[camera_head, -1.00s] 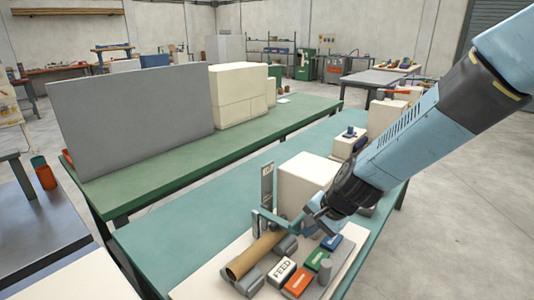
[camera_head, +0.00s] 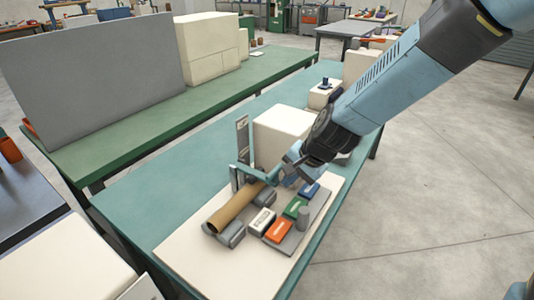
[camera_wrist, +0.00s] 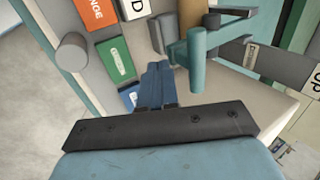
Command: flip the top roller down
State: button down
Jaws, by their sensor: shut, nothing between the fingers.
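The spiral winder holds a brown cardboard tube (camera_head: 232,208) lying on grey rollers (camera_head: 232,234). A teal top-roller arm (camera_head: 247,176) stands raised at the tube's far end, beside an upright grey post (camera_head: 242,140). My gripper (camera_head: 291,165) is just right of the teal arm, above the panel. In the wrist view, my gripper's blue fingers (camera_wrist: 156,82) are shut and empty, pointing toward a grey roller. The teal arm (camera_wrist: 198,45) stands close to the right of the fingers there; I cannot tell whether they touch. The tube's end (camera_wrist: 194,12) shows beyond.
A cream box (camera_head: 283,137) stands behind. The cream base plate (camera_head: 190,256) is clear at front left.

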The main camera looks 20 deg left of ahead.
jog(key=s+d+r, duration=0.1)
jog(key=d+r, duration=0.6)
jog(key=d, duration=0.2)
jog(key=shift+s, duration=0.25)
dwell(0.4)
